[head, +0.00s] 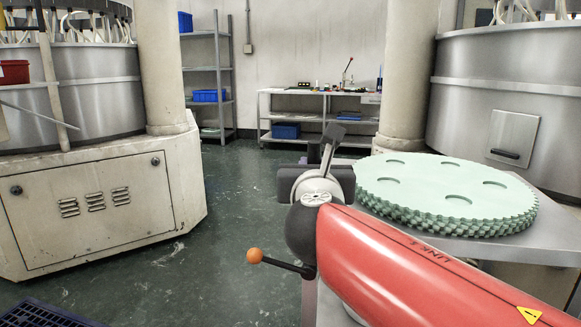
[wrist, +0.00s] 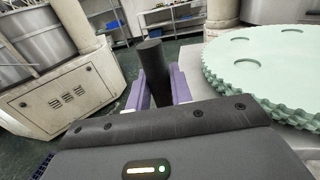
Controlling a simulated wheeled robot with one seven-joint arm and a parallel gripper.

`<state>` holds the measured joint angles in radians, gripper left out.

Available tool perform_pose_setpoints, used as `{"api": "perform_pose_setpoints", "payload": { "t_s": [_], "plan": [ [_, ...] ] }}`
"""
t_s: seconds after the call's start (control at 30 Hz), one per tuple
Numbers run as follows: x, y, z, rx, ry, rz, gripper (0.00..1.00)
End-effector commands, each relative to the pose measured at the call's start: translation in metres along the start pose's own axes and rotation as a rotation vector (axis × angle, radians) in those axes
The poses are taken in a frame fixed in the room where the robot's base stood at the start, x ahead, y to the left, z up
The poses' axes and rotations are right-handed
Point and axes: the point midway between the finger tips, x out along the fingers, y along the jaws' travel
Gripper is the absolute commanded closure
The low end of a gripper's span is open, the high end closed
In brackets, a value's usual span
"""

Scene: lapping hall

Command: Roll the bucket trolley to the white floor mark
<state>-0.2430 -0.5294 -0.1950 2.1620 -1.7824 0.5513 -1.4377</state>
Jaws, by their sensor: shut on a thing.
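My gripper (head: 328,158) is in the middle of the head view, at the end of my red arm. In the wrist view, my gripper (wrist: 158,92) has its purple-lined fingers on either side of a dark round bar (wrist: 153,62) and is shut on it. The bar's dark end (head: 334,131) also shows above the gripper in the head view. What the bar belongs to is hidden behind my arm and gripper. I cannot make out a bucket or the trolley's body. No clear white floor mark shows, only pale scuffs on the green floor (head: 235,200).
A steel table (head: 552,226) with a stack of green toothed discs (head: 445,185) stands close on the right. A cream machine base (head: 95,205) stands left. A dark blue grate (head: 40,316) lies front left. Shelving (head: 207,62) and a bench (head: 300,92) line the back. Floor between is clear.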

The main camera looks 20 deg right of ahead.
Motion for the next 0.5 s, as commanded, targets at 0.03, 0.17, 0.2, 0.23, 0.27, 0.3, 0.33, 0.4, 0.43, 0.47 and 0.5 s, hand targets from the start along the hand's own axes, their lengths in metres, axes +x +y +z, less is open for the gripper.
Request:
{"api": "perform_pose_setpoints", "payload": {
  "t_s": [0.03, 0.17, 0.2, 0.23, 0.27, 0.3, 0.33, 0.4, 0.43, 0.47, 0.5],
  "plan": [
    [-0.0003, -0.0043, -0.0013, 0.002, 0.002, -0.003, 1.0],
    [-0.0011, -0.0085, -0.001, 0.001, 0.002, -0.001, 1.0],
    [-0.0012, -0.0094, -0.001, 0.001, 0.002, -0.002, 1.0],
    [-0.0013, -0.0098, -0.0009, 0.001, 0.002, -0.002, 1.0],
    [-0.0013, -0.0102, -0.0009, 0.001, 0.002, -0.003, 1.0],
    [-0.0013, -0.0105, -0.0009, 0.001, 0.002, -0.003, 1.0],
    [-0.0012, -0.0107, -0.0009, 0.001, 0.002, -0.004, 1.0],
    [-0.0012, -0.0111, -0.0008, 0.001, 0.002, -0.005, 1.0],
    [-0.0012, -0.0113, -0.0008, 0.001, 0.002, -0.006, 1.0],
    [-0.0012, -0.0115, -0.0008, 0.001, 0.002, -0.006, 1.0],
    [-0.0011, -0.0117, -0.0008, 0.001, 0.002, -0.007, 1.0]
  ]
}}
